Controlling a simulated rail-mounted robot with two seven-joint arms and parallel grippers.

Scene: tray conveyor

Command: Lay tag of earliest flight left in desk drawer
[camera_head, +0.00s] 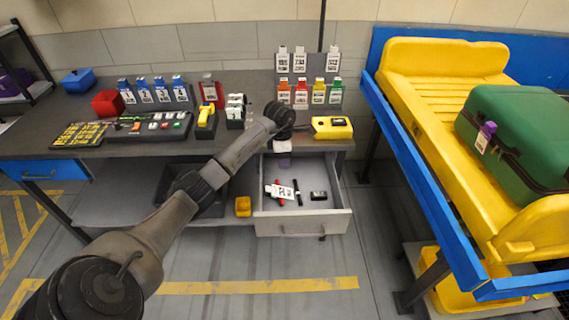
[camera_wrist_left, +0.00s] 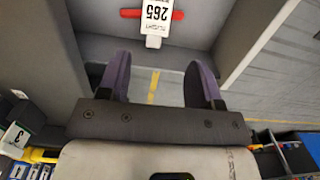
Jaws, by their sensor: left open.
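The desk drawer (camera_head: 335,222) is pulled open below the desk top. A white flight tag (camera_head: 282,191) lies inside it, on or across a red pen. In the left wrist view the tag (camera_wrist_left: 155,14) reads "FLIGHT 265", and the red pen shows behind it. My left gripper (camera_head: 284,162) is above the back part of the drawer, pointing down. In the left wrist view its purple fingers (camera_wrist_left: 158,85) are apart with nothing between them. The tag is beyond the fingertips and not touched. My right gripper is not in view.
A black pen (camera_head: 297,192) and a small black box (camera_head: 318,195) also lie in the drawer. More tags hang on the rack (camera_head: 305,92) and stand on the desk. A yellow device (camera_head: 332,127) is at the desk edge. A green suitcase (camera_head: 515,140) lies in a yellow tray (camera_head: 420,115) at right.

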